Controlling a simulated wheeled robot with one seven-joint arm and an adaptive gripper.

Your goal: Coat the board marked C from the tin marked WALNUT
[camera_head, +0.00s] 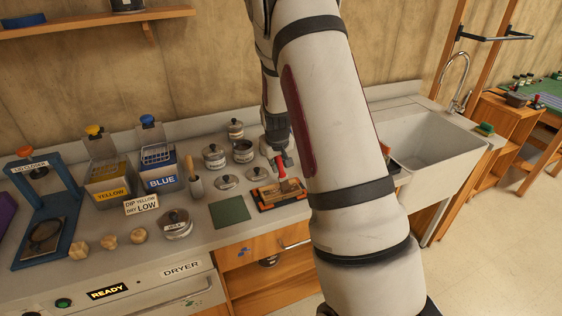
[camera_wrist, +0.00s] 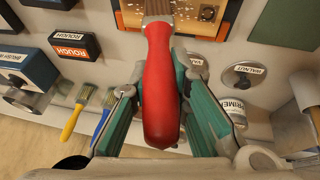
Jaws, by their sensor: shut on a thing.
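My gripper (camera_wrist: 160,95) is shut on a red-handled tool (camera_wrist: 160,88). In the head view the red handle (camera_head: 281,167) stands above a wooden board (camera_head: 283,191) in an orange-edged holder (camera_head: 265,207). In the wrist view the tool's flat brownish end reaches over the board, which carries pale specks (camera_wrist: 208,13). Whether it touches the board I cannot tell, and no letter C is readable. A round knobbed lid marked WALNUT (camera_wrist: 244,77) lies beside the tool in the wrist view. Several metal tins, one open-looking (camera_head: 243,151), stand behind the board; their labels are unreadable there.
A green mat (camera_head: 229,214) lies left of the board. YELLOW (camera_head: 109,184) and BLUE (camera_head: 160,172) tubs stand further left. The wrist view shows ROUGH blocks (camera_wrist: 75,43), a yellow-handled brush (camera_wrist: 73,121) and a tin labelled PRIME (camera_wrist: 233,109). A sink (camera_head: 435,150) is at right.

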